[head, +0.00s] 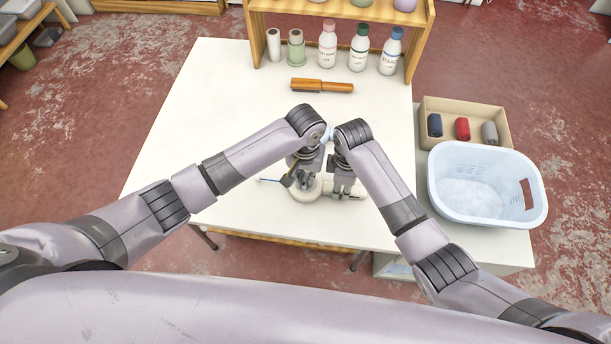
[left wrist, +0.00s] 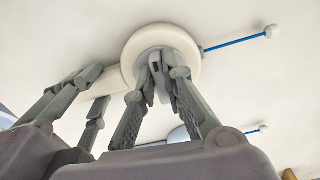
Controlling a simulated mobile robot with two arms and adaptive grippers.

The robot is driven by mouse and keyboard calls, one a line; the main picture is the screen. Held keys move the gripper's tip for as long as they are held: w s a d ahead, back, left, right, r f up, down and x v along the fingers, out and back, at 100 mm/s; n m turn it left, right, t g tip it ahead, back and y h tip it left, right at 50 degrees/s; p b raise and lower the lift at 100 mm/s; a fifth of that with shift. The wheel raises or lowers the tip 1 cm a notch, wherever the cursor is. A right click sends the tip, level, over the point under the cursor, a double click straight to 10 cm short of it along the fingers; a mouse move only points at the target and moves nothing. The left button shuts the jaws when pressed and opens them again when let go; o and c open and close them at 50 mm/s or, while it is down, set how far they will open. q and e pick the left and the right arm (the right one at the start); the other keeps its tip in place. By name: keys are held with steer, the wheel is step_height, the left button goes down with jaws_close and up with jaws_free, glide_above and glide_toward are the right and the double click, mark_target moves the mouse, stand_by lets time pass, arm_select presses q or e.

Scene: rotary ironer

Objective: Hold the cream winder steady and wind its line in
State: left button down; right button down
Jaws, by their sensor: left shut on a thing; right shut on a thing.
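The cream winder (head: 304,193) lies near the table's front edge, with a round disc and a flat arm to its right. In the left wrist view its disc (left wrist: 190,38) shows clearly. My left gripper (head: 305,181) is over the disc, shut on the grey knob at its centre (left wrist: 157,68). My right gripper (head: 343,188) is beside it, shut on the winder's arm; the grip itself is partly hidden. The winder's blue line (left wrist: 236,42) runs straight out from the disc to a white bead (left wrist: 271,31), a short length on the table.
Behind my wrists is a light-blue thing (head: 328,134), mostly hidden. A second blue line with a bead (left wrist: 263,128) shows near it. A laundry basket (head: 530,165) is at right. The table's left is clear.

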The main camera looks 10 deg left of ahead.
arm_select(q)
steer(key=m, duration=0.4)
steer(key=shift+a, duration=0.1)
steer(key=m, duration=0.4)
steer(key=shift+w+a+m, duration=0.1)
steer(key=shift+m, duration=0.3)
steer(key=m, duration=0.4)
steer(key=shift+w+m, duration=0.1)
steer(key=shift+m, duration=0.2)
steer(key=m, duration=0.4)
steer(key=shift+w+a, duration=0.1)
steer(key=shift+w, duration=0.05)
steer(key=m, duration=0.5)
steer(key=shift+w, duration=0.1)
steer(key=m, duration=0.4)
steer(key=shift+w+m, duration=0.1)
steer(key=shift+m, duration=0.2)
steer(key=m, duration=0.4)
steer(key=shift+d, duration=0.25)
steer(key=m, duration=0.4)
steer(key=shift+d+m, duration=0.1)
steer(key=shift+m, duration=0.2)
